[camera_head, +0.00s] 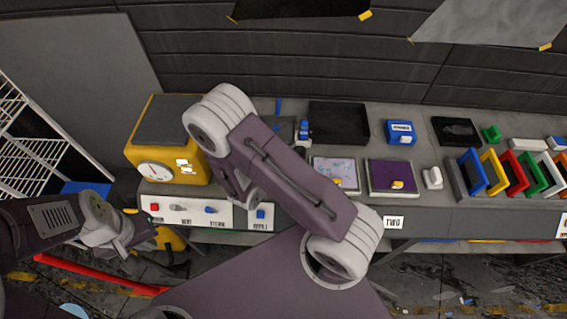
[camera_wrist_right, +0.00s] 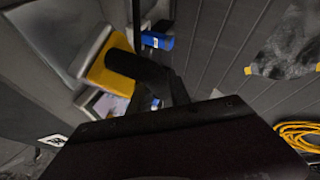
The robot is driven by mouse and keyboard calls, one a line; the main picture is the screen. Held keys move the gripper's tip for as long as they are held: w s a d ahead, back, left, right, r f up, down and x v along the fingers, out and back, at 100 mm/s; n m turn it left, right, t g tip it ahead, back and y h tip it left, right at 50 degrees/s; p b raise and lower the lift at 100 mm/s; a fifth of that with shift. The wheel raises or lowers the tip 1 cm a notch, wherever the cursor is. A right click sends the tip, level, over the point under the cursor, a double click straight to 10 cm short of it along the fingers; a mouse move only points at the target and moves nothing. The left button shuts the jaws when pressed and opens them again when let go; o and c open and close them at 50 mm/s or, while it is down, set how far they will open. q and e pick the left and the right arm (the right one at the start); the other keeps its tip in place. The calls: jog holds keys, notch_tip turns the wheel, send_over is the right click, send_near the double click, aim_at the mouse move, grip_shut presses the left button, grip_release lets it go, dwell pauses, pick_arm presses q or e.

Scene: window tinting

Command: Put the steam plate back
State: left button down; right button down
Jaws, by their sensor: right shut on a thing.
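My right arm reaches over the bench in the head view, and its gripper (camera_head: 238,190) is mostly hidden behind the arm's own links. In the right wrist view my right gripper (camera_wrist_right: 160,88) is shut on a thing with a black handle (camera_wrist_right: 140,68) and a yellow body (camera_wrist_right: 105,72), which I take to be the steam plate. Its outline is partly covered. A yellow machine (camera_head: 150,171) with a dial and dark top stands at the bench's left end. My left gripper (camera_head: 125,248) is low at the left, away from the bench; its jaws are unclear.
A white control strip (camera_head: 180,212) with several coloured knobs runs along the bench front. Right of my arm are a black tray (camera_head: 338,110), a purple pad (camera_head: 392,166), a blue box (camera_head: 400,132) and a rack of coloured frames (camera_head: 457,182). A wire shelf (camera_head: 35,160) stands at left.

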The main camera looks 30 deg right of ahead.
jog(key=shift+w+a+f, duration=0.2)
jog(key=shift+w+f, duration=0.15)
jog(key=shift+w, duration=0.2)
jog(key=shift+w+a+f, duration=0.2)
jog(key=shift+w+f, duration=0.1)
jog(key=shift+w, duration=0.25)
jog(key=shift+w+a+f, duration=0.1)
jog(key=shift+w+a, duration=0.1)
jog(key=shift+a+f, duration=0.1)
jog(key=f, duration=0.1)
jog(key=f+p, duration=0.1)
jog(key=f, duration=0.1)
jog(key=shift+s+f, duration=0.2)
jog(key=shift+f, duration=0.05)
jog(key=shift+w+f, duration=0.15)
jog(key=shift+f, duration=0.1)
jog(key=c, duration=1.2)
grip_release()
